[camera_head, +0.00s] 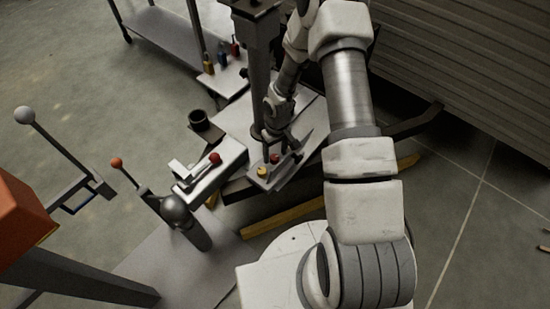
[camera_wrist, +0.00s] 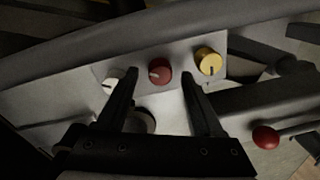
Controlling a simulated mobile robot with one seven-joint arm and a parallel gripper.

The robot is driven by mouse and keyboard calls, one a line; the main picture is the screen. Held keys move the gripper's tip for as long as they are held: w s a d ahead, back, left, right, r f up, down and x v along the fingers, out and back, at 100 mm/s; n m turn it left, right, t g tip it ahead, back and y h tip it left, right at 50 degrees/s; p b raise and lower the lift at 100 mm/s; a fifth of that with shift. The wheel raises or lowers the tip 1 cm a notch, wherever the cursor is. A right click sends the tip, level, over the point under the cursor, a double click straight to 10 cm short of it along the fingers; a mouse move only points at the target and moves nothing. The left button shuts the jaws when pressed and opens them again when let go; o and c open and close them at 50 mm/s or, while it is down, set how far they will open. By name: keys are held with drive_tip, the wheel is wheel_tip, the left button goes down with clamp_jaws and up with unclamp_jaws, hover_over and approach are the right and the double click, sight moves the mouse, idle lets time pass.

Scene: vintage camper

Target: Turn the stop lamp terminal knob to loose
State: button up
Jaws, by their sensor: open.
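In the wrist view a pale panel (camera_wrist: 137,65) carries three knobs in a row: white (camera_wrist: 113,81), red (camera_wrist: 160,70) and yellow (camera_wrist: 209,61). I see no readable labels, so I cannot tell which one is the stop lamp terminal. The red knob's pale mark points left; the yellow knob's dark mark points down in the picture. My gripper (camera_wrist: 159,76) is open and empty, with its fingers on either side of the red knob's line; contact cannot be told. In the head view the yellow knob (camera_head: 262,171) and red knob (camera_head: 274,158) show just below my gripper (camera_head: 272,138); the white one is hidden.
A lever with a red ball (camera_wrist: 265,137) lies right of the panel in the wrist view; the ball also shows in the head view (camera_head: 215,158). A dark cup (camera_head: 200,120) and an upright post (camera_head: 258,80) stand close by. Open floor (camera_head: 60,80) lies at upper left.

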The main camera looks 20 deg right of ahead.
drive_tip(key=shift+f, duration=0.8)
clamp_jaws()
